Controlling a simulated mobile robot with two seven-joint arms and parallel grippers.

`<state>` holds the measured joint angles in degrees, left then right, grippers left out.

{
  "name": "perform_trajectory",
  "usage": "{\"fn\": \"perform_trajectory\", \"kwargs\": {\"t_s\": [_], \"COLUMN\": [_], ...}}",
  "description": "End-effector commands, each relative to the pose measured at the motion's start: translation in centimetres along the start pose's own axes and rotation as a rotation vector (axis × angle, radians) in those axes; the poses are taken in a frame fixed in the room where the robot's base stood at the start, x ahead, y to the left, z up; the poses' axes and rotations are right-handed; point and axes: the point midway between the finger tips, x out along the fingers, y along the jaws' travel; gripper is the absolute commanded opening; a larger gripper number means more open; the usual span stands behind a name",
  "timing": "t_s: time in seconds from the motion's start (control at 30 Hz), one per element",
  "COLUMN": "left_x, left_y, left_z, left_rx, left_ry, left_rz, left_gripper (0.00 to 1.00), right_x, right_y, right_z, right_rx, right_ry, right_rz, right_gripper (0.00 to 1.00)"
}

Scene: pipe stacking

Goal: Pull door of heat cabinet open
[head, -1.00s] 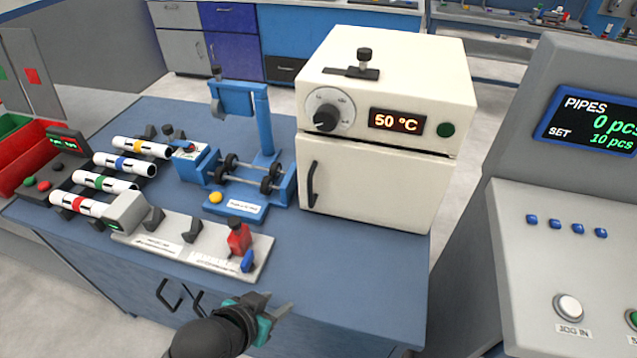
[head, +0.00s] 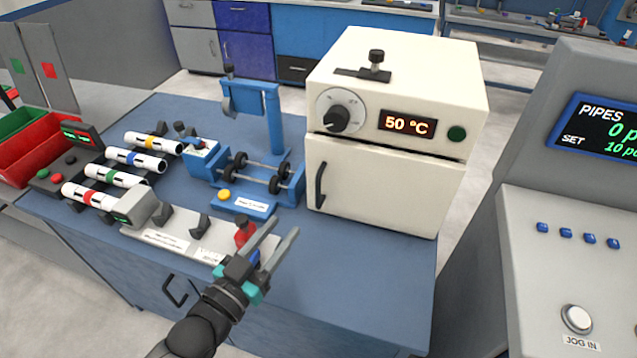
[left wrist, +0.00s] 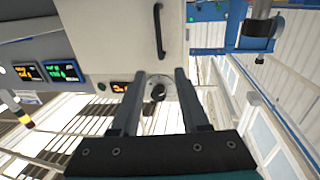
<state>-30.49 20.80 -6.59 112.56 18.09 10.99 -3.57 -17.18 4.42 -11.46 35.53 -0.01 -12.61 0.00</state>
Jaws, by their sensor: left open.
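The cream heat cabinet (head: 390,85) stands on the right part of the blue bench, with its display reading 50 °C. Its door (head: 385,185) is shut, with a black vertical handle (head: 320,185) near the door's left edge. My left gripper (head: 282,235) is open and empty, in front of and lower left of the handle, apart from it. In the left wrist view the two fingers (left wrist: 155,80) point toward the cabinet. The handle (left wrist: 159,31) shows there beyond the fingertips, and the cabinet's dial (left wrist: 157,90) shows between the fingers. My right gripper is not in view.
A grey fixture with a red clamp (head: 243,232) lies behind the left gripper. A blue roller device (head: 255,150) stands left of the cabinet. Several banded white pipes (head: 135,160) lie on a rack at left. A grey console (head: 560,230) stands at right. The bench front right is clear.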

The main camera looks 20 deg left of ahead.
Motion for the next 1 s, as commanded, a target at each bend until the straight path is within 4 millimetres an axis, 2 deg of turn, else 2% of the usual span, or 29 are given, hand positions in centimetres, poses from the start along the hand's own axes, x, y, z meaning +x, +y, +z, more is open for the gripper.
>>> {"fn": "perform_trajectory", "kwargs": {"t_s": [0.7, 1.0], "left_x": [10.8, 13.8], "left_y": [0.0, 0.1], "left_z": [0.0, 0.1], "left_rx": [0.000, -0.001], "left_ry": [0.002, -0.002], "left_rz": [0.000, 0.001], "left_gripper": [0.45, 0.45], "right_x": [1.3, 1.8], "right_y": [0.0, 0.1], "right_z": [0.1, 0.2], "right_rx": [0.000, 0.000], "right_ry": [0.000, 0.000], "right_rz": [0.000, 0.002], "right_gripper": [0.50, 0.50]}}
